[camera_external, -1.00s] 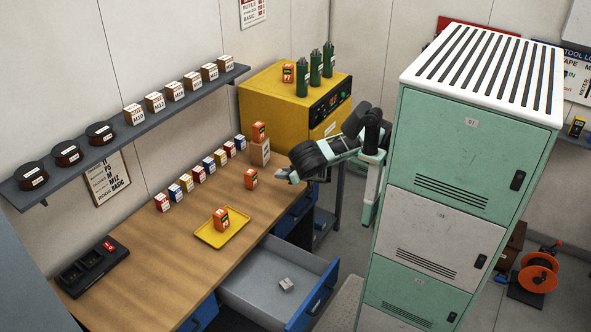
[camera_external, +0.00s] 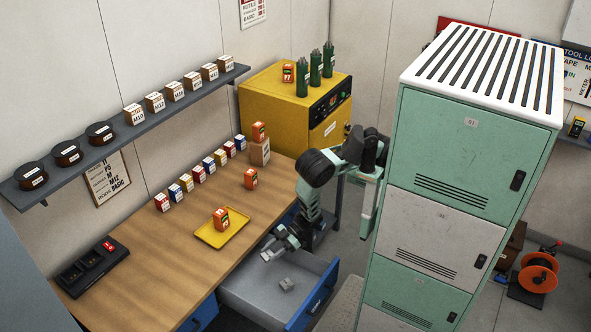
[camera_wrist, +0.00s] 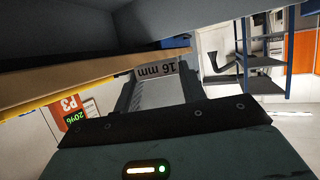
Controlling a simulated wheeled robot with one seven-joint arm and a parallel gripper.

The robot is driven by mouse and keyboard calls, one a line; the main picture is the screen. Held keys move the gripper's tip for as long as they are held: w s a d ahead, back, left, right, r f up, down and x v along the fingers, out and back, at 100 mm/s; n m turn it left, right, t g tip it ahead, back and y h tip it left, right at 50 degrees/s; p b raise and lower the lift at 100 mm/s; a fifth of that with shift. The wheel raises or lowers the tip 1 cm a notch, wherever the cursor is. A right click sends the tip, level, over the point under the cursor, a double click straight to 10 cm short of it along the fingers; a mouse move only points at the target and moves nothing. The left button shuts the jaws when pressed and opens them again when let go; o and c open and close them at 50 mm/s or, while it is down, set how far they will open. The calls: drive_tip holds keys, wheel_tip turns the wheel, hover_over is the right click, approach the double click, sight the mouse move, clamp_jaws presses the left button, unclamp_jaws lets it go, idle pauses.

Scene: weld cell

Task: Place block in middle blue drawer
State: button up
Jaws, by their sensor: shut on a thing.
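The blue-fronted drawer (camera_external: 318,296) under the bench is pulled open and shows a grey inside. It lies between other blue fronts to its left (camera_external: 203,314) and right. My gripper (camera_external: 268,254) is over the drawer's back part, near the bench edge. In the wrist view, my gripper (camera_wrist: 158,92) is shut on a grey block labelled "16 mm" (camera_wrist: 157,70), which appears upside down between the fingers. In the external view the held block is too small to make out clearly.
The wooden bench (camera_external: 150,245) holds a yellow tray (camera_external: 238,222) with an orange box, several small boxes and a black charger (camera_external: 92,267). A green and white locker (camera_external: 460,150) stands to the right. A yellow cabinet (camera_external: 270,105) is behind.

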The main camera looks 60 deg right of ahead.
drive_tip(key=s+a+f+n+g+y+b, duration=0.1)
drive_tip(key=s+a+n+g+b, duration=0.3)
drive_tip(key=s+a, duration=0.45)
drive_tip(key=shift+g, duration=0.5)
drive_tip(key=shift+s+d+f+b, duration=0.15)
drive_tip(key=shift+f+b, duration=0.75)
drive_tip(key=shift+f, duration=0.7)
drive_tip(key=shift+s+f+b, duration=0.15)
drive_tip(key=shift+f+b, duration=0.8)
drive_tip(key=shift+f, duration=0.65)
drive_tip(key=shift+s+d+f+b, duration=0.15)
drive_tip(key=shift+f+b, duration=0.75)
drive_tip(key=shift+f, duration=0.7)
drive_tip(key=shift+a, duration=0.1)
